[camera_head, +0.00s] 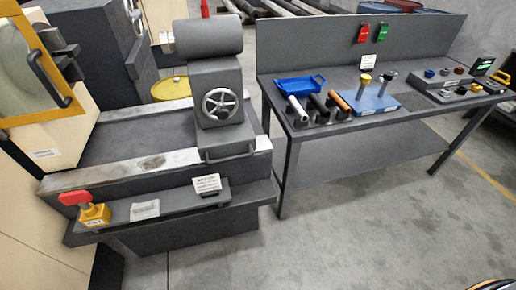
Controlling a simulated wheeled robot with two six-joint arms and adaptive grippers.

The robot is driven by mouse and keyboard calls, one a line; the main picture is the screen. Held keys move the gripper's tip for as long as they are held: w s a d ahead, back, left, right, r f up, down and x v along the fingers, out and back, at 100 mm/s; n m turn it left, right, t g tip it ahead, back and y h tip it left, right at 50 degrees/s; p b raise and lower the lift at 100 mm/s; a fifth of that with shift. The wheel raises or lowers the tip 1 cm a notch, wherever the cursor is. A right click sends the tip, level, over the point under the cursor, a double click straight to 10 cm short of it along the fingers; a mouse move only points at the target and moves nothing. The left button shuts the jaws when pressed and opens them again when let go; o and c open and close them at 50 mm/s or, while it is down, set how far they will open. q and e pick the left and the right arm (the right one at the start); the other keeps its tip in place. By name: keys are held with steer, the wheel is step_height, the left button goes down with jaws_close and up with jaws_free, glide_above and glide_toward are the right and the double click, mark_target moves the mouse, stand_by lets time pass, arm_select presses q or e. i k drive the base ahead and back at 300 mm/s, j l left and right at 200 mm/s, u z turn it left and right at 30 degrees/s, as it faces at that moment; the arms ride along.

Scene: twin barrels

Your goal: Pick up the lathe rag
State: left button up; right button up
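No clear cloth rag stands out. A flat, pale grey-white piece (145,210) lies on the lathe's front shelf (172,202); I cannot tell whether it is the rag or a printed sheet. It lies between a red-handled tool in a yellow block (95,209) on the left and a small white sign (207,184) on the right.
The lathe (115,139) fills the left, with a handwheel (220,104) above the shelf. A grey workbench (368,123) at right holds a blue tray (298,86), cylinders and small parts. The concrete floor in front (340,235) is clear.

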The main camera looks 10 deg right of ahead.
mark_target(150, 209)
steer(key=u, duration=1.05)
